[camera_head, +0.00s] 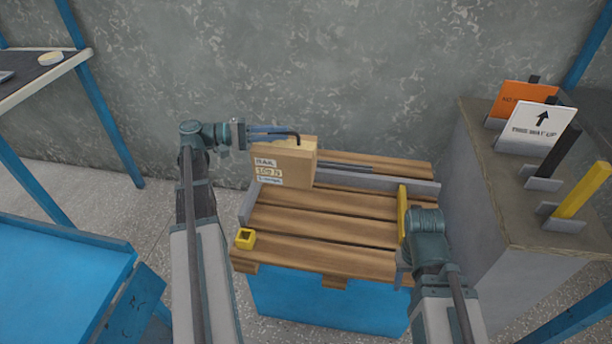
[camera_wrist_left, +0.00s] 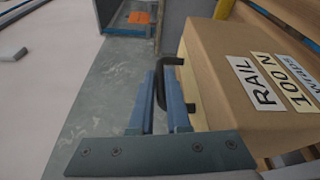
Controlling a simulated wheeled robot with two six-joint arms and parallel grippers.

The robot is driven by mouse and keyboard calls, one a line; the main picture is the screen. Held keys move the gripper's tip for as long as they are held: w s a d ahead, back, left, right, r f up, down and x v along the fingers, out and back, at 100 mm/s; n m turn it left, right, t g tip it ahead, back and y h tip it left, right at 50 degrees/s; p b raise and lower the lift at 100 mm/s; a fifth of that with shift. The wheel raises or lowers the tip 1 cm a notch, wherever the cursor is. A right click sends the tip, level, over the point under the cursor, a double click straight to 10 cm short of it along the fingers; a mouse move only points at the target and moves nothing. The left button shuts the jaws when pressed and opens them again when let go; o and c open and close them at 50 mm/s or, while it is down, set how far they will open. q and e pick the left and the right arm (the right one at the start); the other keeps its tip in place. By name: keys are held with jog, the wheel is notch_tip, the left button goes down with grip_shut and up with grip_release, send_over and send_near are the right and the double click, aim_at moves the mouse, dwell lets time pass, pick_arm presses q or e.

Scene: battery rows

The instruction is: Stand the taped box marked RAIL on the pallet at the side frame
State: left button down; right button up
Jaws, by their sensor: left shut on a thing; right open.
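The brown cardboard box marked RAIL (camera_head: 294,172) is upright at the back left of the wooden pallet (camera_head: 325,228), label toward me; I cannot tell whether it touches the boards. Its RAIL label also shows in the left wrist view (camera_wrist_left: 263,92). My left gripper (camera_head: 275,131) is shut on the box's black handle (camera_wrist_left: 170,75), with its blue fingers beside the box. Grey rails stand along the pallet's left edge (camera_head: 250,203) and back part (camera_head: 390,181). My right gripper (camera_head: 403,264) is at the pallet's right front, open and empty; its fingers are mostly hidden.
A yellow square piece (camera_head: 245,238) is at the pallet's left front, and a yellow upright bar (camera_head: 402,210) at its right. A grey block (camera_head: 500,190) with signs (camera_head: 536,128) stands right. A blue table (camera_head: 60,285) is front left. The pallet's middle boards are clear.

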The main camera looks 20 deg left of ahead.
aim_at(279, 150)
pick_arm(q)
jog(key=shift+f+b, duration=2.85)
jog(key=shift+f, duration=0.1)
jog(key=shift+f+b, duration=1.8)
jog(key=shift+f, duration=0.2)
jog(key=c, duration=0.9)
grip_release()
jog(key=shift+r, duration=0.15)
jog(key=v, duration=1.2)
jog(key=shift+p, duration=0.35)
jog(key=shift+r, duration=0.1)
